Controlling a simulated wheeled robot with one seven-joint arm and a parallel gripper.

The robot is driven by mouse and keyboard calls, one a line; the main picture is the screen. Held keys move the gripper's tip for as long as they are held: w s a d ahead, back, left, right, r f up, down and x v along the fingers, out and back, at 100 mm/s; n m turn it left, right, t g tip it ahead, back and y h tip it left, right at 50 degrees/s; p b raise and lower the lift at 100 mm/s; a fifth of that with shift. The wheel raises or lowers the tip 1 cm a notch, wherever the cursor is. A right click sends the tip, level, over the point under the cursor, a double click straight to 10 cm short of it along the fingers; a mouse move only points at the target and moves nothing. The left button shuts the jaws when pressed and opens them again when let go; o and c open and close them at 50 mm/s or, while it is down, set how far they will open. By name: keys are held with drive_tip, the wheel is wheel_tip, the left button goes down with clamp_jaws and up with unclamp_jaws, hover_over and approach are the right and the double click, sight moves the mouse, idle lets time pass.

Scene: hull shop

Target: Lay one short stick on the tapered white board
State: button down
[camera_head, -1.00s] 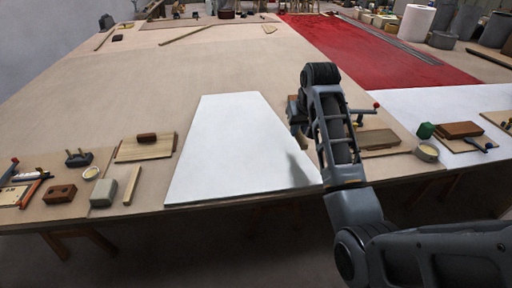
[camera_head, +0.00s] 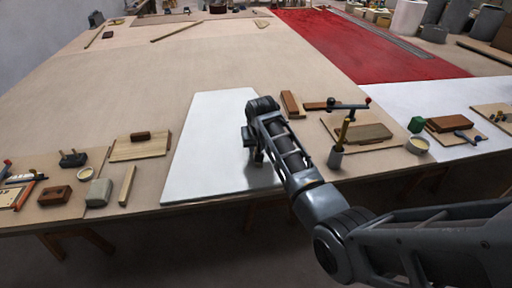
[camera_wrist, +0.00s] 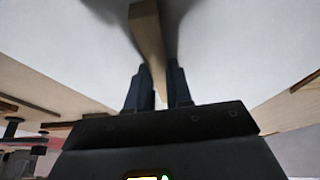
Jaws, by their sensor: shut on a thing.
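The tapered white board (camera_head: 212,145) lies flat on the large tan table, narrow end away from me. My gripper (camera_wrist: 157,72) is over the right part of the board and is shut on a short wooden stick (camera_wrist: 148,32). In the wrist view the stick runs between the two dark fingers, with the white board filling the background. Whether the stick touches the board is unclear. In the head view my arm hides most of the gripper and the stick. Another short pale stick (camera_head: 127,185) lies on the table left of the board.
Left of the board are a wooden plank (camera_head: 140,150), a grey block (camera_head: 98,193) and a brown block (camera_head: 54,195). The table's middle is clear.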

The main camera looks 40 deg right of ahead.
drive_tip(key=shift+f, duration=0.35)
drive_tip(key=c, duration=1)
unclamp_jaws()
drive_tip(key=shift+c, duration=0.2)
drive_tip(key=v, duration=1.2)
drive_tip(key=shift+r, duration=0.15)
